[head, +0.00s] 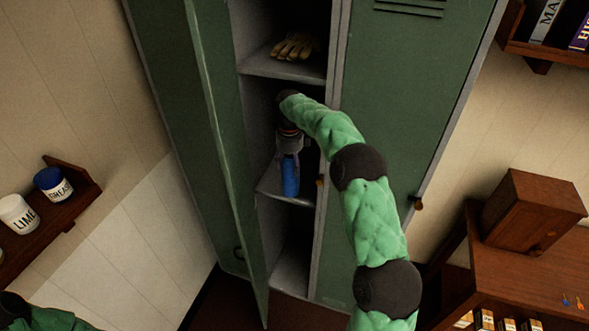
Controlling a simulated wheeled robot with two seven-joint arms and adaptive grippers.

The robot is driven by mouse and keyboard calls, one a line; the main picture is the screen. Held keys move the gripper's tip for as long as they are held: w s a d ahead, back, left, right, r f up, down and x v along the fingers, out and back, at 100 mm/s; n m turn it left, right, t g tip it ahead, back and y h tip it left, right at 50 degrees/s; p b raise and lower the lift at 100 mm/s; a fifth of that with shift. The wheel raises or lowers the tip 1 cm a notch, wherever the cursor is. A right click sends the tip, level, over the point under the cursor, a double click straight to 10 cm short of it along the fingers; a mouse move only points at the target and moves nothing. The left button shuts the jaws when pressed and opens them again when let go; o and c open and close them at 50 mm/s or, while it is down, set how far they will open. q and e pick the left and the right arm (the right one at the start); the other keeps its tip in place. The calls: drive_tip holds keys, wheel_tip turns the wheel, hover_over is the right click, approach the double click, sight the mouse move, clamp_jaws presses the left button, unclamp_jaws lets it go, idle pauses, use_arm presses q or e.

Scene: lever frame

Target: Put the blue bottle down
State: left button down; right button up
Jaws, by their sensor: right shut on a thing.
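The blue bottle (291,176) is upright inside the open green locker, over the middle shelf (269,187). My right gripper (289,157) reaches into the locker from above and is shut on the bottle, covering its upper part. The bottle's lower end is at or just above the shelf; I cannot tell whether it touches. My left arm shows only as a piece at the bottom left corner, and its gripper is out of the picture.
The open locker door (215,130) stands to the left. Gloves (295,46) lie on the shelf above. A closed locker door (400,120) is to the right. A wall shelf (75,205) holds a white jar (18,214) and a blue-lidded jar (53,185). A wooden box (530,215) stands on a desk.

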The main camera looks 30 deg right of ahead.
drive_tip(key=w+d+f+p, duration=0.1)
drive_tip(key=w+d+f, duration=0.4)
drive_tip(key=w+f, duration=0.1)
drive_tip(key=shift+f, duration=0.4)
drive_tip(key=shift+w+f, duration=0.1)
drive_tip(key=shift+f, duration=1.6)
drive_tip(key=o, duration=1.6)
drive_tip(key=shift+f, duration=0.2)
drive_tip(key=shift+c, duration=0.2)
wheel_tip(320, 180, up, 8)
drive_tip(key=shift+f, duration=0.1)
